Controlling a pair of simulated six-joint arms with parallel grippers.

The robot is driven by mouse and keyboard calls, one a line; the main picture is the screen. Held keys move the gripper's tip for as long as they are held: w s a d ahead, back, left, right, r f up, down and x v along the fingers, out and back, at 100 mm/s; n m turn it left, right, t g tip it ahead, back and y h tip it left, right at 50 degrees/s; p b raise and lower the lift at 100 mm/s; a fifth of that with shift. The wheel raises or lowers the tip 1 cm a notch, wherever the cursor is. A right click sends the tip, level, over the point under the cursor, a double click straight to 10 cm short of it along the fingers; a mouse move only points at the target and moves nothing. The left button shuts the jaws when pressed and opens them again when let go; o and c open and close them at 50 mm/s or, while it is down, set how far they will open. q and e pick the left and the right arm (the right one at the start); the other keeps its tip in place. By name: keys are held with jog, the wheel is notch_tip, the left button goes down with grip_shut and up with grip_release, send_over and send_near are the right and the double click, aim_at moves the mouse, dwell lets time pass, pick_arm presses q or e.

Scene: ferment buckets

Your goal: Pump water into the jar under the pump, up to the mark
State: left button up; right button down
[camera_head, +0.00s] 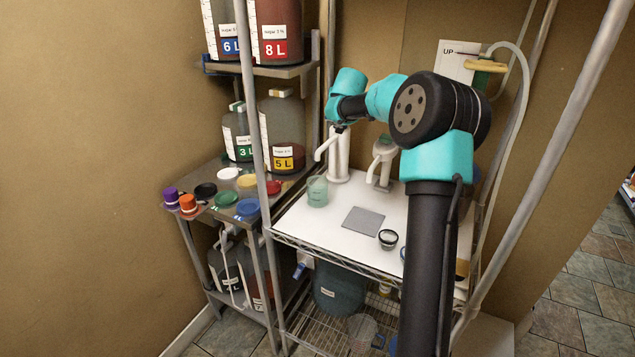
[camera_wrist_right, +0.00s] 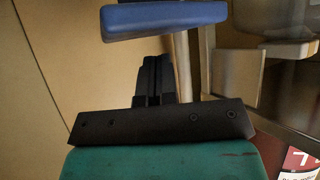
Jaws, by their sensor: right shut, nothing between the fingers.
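A white pump (camera_head: 339,160) stands at the back left of the white worktop, its spout pointing left and down. A small clear greenish jar (camera_head: 317,191) stands upright under the spout. Its water level and mark are too small to read. My right gripper (camera_head: 340,126) is over the top of the pump, pointing down; whether it touches is not clear. In the right wrist view its dark fingers (camera_wrist_right: 153,80) are together and empty, below a blue bar (camera_wrist_right: 165,16) that I cannot identify for sure. My left gripper is out of view.
A second tap-like stand (camera_head: 381,160) is right of the pump. A grey square plate (camera_head: 363,221) and a small dark-rimmed cup (camera_head: 388,239) lie in front. Shelves with labelled jugs (camera_head: 282,130) and coloured lids (camera_head: 227,199) are at the left. Metal posts (camera_head: 252,90) frame the worktop.

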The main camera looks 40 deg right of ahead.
jog(key=shift+r, duration=0.1)
jog(key=shift+r, duration=2.45)
